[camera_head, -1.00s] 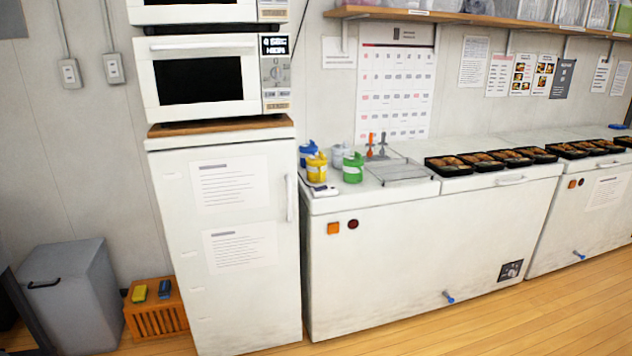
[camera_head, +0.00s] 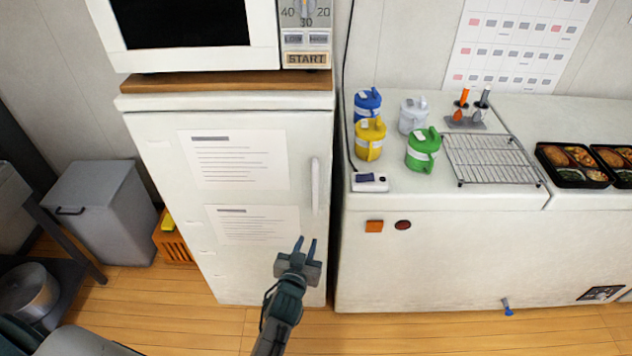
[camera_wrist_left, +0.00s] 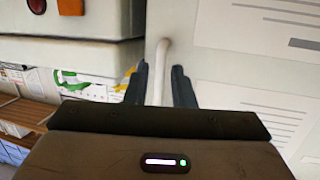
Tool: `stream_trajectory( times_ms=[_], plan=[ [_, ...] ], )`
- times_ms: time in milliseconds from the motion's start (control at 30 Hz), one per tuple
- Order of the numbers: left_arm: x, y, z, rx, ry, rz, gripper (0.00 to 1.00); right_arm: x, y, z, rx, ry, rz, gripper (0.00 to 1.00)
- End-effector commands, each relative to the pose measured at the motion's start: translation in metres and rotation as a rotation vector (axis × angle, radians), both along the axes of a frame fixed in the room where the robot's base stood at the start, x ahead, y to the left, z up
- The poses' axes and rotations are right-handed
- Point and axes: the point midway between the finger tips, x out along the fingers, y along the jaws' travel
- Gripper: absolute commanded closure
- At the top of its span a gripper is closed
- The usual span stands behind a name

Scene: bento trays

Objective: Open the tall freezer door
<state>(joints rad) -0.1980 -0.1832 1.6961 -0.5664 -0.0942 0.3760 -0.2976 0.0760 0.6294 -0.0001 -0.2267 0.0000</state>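The tall freezer (camera_head: 160,150) is a white upright cabinet with two printed sheets on its shut door. Its white vertical handle (camera_head: 315,186) is on the door's right side. My left gripper (camera_head: 305,243) is in front of the door, just below the handle in the head view, with its fingers apart and empty. In the left wrist view, the handle (camera_wrist_left: 160,65) appears between the two open fingers (camera_wrist_left: 160,85); I cannot tell whether they touch it. My right gripper is not in view.
A microwave (camera_head: 185,35) stands on a wooden board (camera_head: 225,83) on top of the freezer. A white chest freezer (camera_head: 450,250) with colored jugs, a wire rack (camera_head: 490,160) and bento trays (camera_head: 573,166) stands right. A grey bin (camera_head: 105,210) and orange crate (camera_head: 172,245) stand left.

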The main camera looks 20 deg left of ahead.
Motion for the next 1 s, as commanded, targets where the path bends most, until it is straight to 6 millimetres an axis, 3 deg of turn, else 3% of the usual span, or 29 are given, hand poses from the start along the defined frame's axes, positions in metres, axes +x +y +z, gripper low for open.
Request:
stream_trajectory(
  times_ms=[33,100,233,367,800,1000],
  plan=[
    [0.005,0.0,0.036,-0.003,-0.055,0.009,0.78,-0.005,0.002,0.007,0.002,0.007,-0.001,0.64],
    [0.009,0.001,0.067,-0.004,-0.111,0.017,0.78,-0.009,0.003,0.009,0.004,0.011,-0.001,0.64],
    [0.014,0.002,0.093,-0.003,-0.161,0.025,0.78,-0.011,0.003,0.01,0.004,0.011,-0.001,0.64],
    [0.026,0.003,0.095,-0.002,-0.168,0.026,0.78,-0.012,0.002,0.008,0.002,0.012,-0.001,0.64],
    [0.102,0.01,0.094,-0.002,-0.164,0.026,0.78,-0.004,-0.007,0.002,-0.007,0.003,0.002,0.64],
    [0.117,0.011,0.094,-0.002,-0.163,0.026,0.78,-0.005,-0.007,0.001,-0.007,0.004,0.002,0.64]
  ],
)
